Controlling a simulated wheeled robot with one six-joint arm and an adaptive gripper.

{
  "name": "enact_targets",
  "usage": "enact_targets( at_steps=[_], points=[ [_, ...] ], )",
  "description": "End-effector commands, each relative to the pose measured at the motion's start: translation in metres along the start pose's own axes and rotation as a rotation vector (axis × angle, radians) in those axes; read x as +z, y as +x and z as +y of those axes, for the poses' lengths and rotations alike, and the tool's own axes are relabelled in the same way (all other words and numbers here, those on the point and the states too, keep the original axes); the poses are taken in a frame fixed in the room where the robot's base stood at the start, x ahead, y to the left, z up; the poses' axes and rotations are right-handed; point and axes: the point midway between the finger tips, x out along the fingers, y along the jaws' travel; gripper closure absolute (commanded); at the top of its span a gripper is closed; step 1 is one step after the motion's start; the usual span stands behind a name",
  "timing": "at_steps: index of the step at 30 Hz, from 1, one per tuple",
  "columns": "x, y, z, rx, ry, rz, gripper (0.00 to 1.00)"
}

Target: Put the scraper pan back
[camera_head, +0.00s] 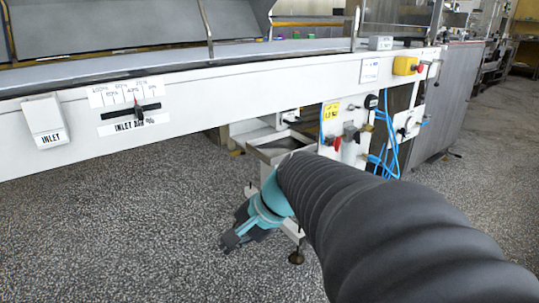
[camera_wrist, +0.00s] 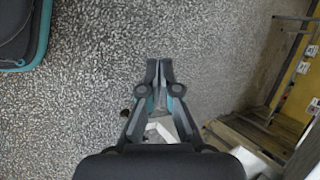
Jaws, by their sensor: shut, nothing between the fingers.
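A shallow grey metal pan (camera_head: 275,150), which looks like the scraper pan, sits under the white conveyor frame near the middle of the head view. My arm hides part of its right side. My gripper (camera_head: 230,241) hangs low in front of it, pointing down to the left over the speckled floor. In the wrist view my gripper (camera_wrist: 159,70) has its fingertips close together with nothing between them, and bare floor lies beyond. A brownish metal structure (camera_wrist: 255,138) stands to the right there; I cannot tell whether it includes the pan.
The white conveyor frame (camera_head: 220,97) runs across the head view, with an INLET box (camera_head: 43,125) and a slider scale (camera_head: 130,112). A control panel with blue hoses (camera_head: 391,140) and a yellow switch box (camera_head: 405,66) are at right. The floor (camera_head: 110,230) is clear at left.

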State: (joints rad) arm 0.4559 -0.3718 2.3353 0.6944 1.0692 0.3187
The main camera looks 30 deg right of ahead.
Motion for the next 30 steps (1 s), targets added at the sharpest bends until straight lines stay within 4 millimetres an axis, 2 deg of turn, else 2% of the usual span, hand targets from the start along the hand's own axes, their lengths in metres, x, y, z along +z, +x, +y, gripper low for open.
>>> enact_targets(
  at_steps=[1,5,9,11,12,15,18,21,24,30],
  points=[
    [-0.024,0.004,-0.003,-0.061,0.153,-0.025,1.0],
    [-0.082,-0.002,-0.019,-0.253,0.513,-0.098,1.0],
    [-0.161,-0.025,-0.021,-0.497,0.867,-0.178,1.0],
    [-0.198,-0.04,-0.015,-0.61,1.003,-0.213,1.0],
    [-0.221,-0.051,-0.009,-0.687,1.083,-0.235,1.0],
    [-0.273,-0.079,0.012,-0.864,1.246,-0.286,1.0],
    [-0.31,-0.104,0.034,-1.009,1.354,-0.329,1.0],
    [-0.334,-0.122,0.052,-1.107,1.417,-0.356,1.0],
    [-0.345,-0.131,0.059,-1.157,1.443,-0.372,1.0],
    [-0.354,-0.125,0.047,-1.168,1.449,-0.377,1.0]
  ],
)
